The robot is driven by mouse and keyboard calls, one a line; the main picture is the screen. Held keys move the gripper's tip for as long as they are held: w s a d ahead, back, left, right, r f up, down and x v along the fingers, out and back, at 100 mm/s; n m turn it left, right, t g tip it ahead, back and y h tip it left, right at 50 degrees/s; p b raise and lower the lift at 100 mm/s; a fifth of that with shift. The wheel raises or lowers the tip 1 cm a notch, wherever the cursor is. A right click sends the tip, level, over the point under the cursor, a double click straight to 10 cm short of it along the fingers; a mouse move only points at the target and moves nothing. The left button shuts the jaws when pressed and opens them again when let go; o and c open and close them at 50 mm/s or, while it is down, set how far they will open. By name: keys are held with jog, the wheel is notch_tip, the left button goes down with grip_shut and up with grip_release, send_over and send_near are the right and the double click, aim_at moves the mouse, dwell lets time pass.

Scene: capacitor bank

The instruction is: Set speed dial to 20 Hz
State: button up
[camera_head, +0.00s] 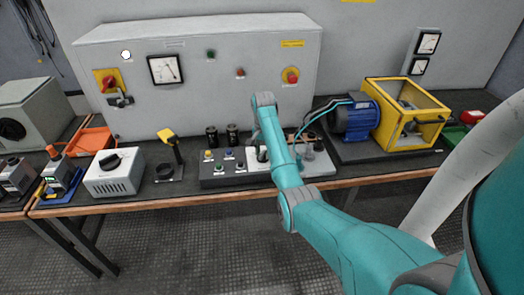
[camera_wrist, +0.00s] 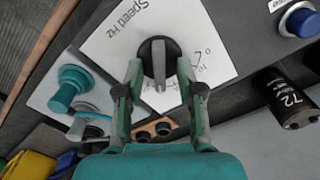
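The speed dial (camera_wrist: 158,52) is a round black knob with a grey pointer bar, on a white plate (camera_wrist: 112,40) lettered "Speed Hz". In the wrist view the bar points toward the bottom of the picture, toward my gripper. Part of the scale shows right of the knob; the rest is hidden, so I cannot read the setting. My gripper (camera_wrist: 160,72) is open, with one finger on each side of the knob and gaps to the bar. In the head view my gripper (camera_head: 262,152) is over the control panel at the bench's front and largely covers the dial.
A blue button (camera_wrist: 300,20) and a black capacitor marked 72 (camera_wrist: 288,97) are on the right in the wrist view. A teal knob (camera_wrist: 72,85) is on the left. In the head view the blue motor (camera_head: 355,120) stands right of my arm, with cables near it.

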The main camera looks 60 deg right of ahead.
grip_shut()
jog(key=shift+n, duration=0.5)
jog(key=n, duration=0.3)
jog(key=shift+n, duration=0.3)
jog(key=n, duration=0.4)
jog(key=shift+w+n, duration=0.1)
jog(key=shift+n, duration=0.3)
